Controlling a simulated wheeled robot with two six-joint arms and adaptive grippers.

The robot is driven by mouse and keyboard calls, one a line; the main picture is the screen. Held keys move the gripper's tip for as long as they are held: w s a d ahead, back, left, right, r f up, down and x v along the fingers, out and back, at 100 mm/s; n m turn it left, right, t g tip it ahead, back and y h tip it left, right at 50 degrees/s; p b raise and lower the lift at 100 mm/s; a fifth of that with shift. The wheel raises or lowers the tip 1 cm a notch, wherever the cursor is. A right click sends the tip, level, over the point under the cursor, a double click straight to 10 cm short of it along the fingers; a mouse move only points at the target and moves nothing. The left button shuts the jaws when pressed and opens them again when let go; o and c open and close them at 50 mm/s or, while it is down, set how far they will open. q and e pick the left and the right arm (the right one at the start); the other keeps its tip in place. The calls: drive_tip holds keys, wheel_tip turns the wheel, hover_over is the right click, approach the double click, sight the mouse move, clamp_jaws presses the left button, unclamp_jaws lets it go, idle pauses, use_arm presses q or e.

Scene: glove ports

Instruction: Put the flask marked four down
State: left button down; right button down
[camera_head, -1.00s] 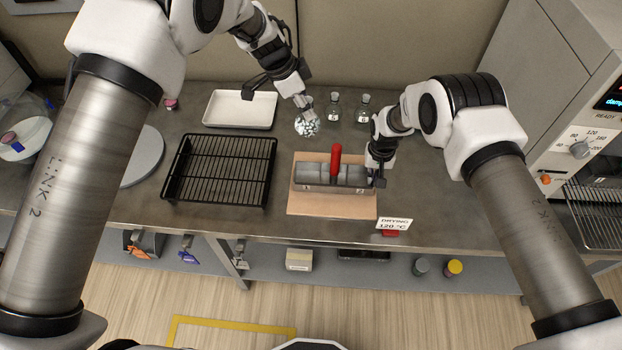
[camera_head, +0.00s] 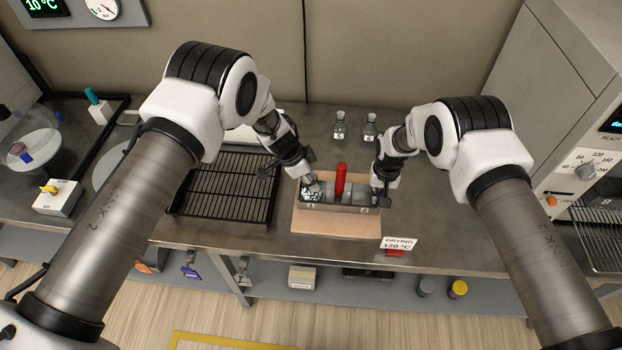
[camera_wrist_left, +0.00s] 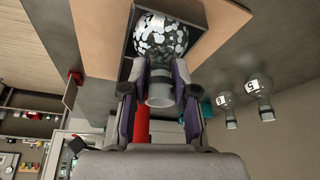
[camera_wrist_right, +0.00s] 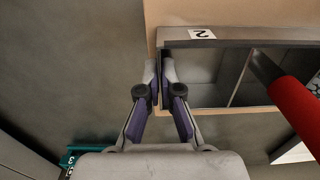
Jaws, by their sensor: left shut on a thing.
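My left gripper (camera_wrist_left: 160,74) is shut on the neck of a round flask (camera_wrist_left: 168,38) filled with white and dark speckled pieces. In the head view the flask (camera_head: 310,190) is partly hidden by the gripper. The carrier has a red upright handle (camera_head: 340,180). My right gripper (camera_wrist_right: 160,68) is shut on the carrier's right end wall, by the compartment labelled 2 (camera_wrist_right: 202,33).
The carrier stands on a tan board (camera_head: 325,225). Two small flasks (camera_head: 339,127) (camera_head: 369,130) stand behind it. A black wire rack (camera_head: 225,185) lies to the left. A drying sign (camera_head: 400,243) is at the front edge, and an oven stands at the right.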

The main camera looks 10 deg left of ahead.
use_arm(q)
drive_tip(key=c, duration=0.9)
unclamp_jaws()
drive_tip(key=shift+f, duration=0.1)
